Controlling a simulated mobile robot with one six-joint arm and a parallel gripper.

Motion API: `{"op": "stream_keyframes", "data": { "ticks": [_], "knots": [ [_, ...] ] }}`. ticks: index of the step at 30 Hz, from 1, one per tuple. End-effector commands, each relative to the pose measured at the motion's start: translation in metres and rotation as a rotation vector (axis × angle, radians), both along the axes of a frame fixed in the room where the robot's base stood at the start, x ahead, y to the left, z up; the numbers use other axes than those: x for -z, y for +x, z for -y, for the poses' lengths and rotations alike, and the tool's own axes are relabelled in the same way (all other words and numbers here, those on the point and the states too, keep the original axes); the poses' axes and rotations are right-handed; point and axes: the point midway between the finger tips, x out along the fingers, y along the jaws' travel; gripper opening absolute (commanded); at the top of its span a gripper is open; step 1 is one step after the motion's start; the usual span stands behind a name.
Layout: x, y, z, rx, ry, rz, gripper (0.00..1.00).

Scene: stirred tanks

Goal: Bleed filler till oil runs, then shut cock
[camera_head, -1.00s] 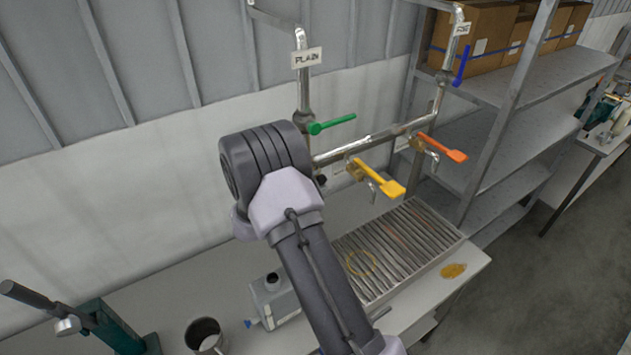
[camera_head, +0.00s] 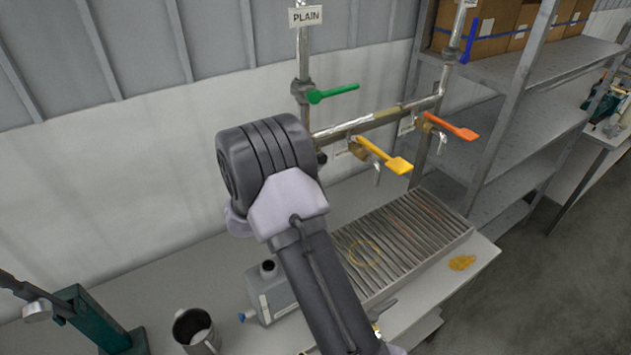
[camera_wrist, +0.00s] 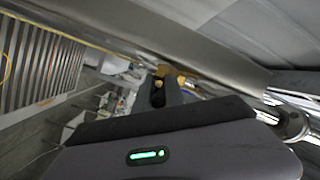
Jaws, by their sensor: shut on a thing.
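A yellow-handled cock (camera_head: 398,165) and an orange-handled cock (camera_head: 462,133) sit on a horizontal metal pipe, each with a short bent spout. A green-handled cock (camera_head: 333,93) is on the riser under the PLAIN label (camera_head: 305,17). I see no oil running from the spouts. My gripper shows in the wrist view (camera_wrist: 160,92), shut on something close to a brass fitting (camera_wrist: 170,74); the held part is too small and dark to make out. In the head view my arm hides the gripper.
A slatted drip tray (camera_head: 405,240) stands below the cocks. A grey can (camera_head: 272,292) and a metal mug (camera_head: 197,330) stand on the bench beside my arm. A shelf rack (camera_head: 545,85) with cartons stands at the right.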

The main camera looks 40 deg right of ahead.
Motion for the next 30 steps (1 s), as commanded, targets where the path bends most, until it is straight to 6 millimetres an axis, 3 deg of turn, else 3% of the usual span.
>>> {"op": "stream_keyframes", "data": {
  "ticks": [1,4,18,30],
  "knots": [
    [0.019,0.0,0.001,0.0,-0.039,0.002,0.0],
    [0.022,0.0,0.002,0.0,-0.124,-0.003,0.0],
    [0.016,-0.001,0.005,0.001,-0.442,-0.023,0.0],
    [0.008,0.0,0.007,0.0,-0.536,-0.033,0.0]
  ]
}}
